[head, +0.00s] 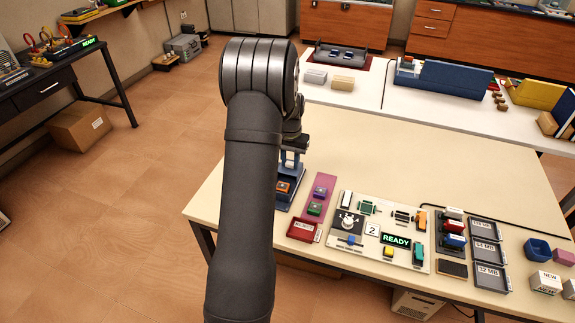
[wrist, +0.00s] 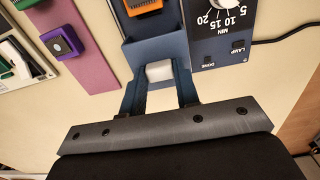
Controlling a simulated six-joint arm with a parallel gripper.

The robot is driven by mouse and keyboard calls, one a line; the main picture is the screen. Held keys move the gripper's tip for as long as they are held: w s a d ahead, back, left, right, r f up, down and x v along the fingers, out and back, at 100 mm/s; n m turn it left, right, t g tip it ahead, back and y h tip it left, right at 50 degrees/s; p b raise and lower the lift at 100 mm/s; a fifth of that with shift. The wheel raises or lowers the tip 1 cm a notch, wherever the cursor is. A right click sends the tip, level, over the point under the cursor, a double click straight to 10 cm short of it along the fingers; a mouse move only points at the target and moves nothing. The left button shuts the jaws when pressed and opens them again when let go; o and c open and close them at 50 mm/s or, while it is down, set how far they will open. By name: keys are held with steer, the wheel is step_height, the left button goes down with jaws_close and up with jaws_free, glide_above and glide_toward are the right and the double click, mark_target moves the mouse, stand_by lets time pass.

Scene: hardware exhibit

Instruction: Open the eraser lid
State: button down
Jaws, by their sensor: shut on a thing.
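The eraser is a dark blue box with a timer dial face (wrist: 222,35) marked MIN, LAMP and DONE in the wrist view. In the head view it is partly hidden behind my arm. A blue panel (wrist: 155,47), which looks like part of its lid, has a pale block-shaped handle (wrist: 159,71). My gripper (wrist: 159,77) is shut on this handle, one finger on each side. An orange chip (wrist: 143,4) shows on the eraser beyond the panel, also in the head view (head: 284,187). How far the lid is open I cannot tell.
A pink mat (head: 324,180) with a purple and a green chip lies right of the eraser in the head view. A board (head: 349,241) with a READY display stands farther right, then trays (head: 490,278). The table's back part (head: 400,150) is clear.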

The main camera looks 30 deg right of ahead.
mark_target(290, 163)
steer(key=c, duration=1.1)
jaws_free()
steer(key=shift+r, duration=0.1)
step_height(290, 163, up, 17)
steer(key=shift+r, duration=0.15)
step_height(290, 163, down, 18)
steer(key=shift+r, duration=0.25)
steer(key=shift+s+a, duration=0.15)
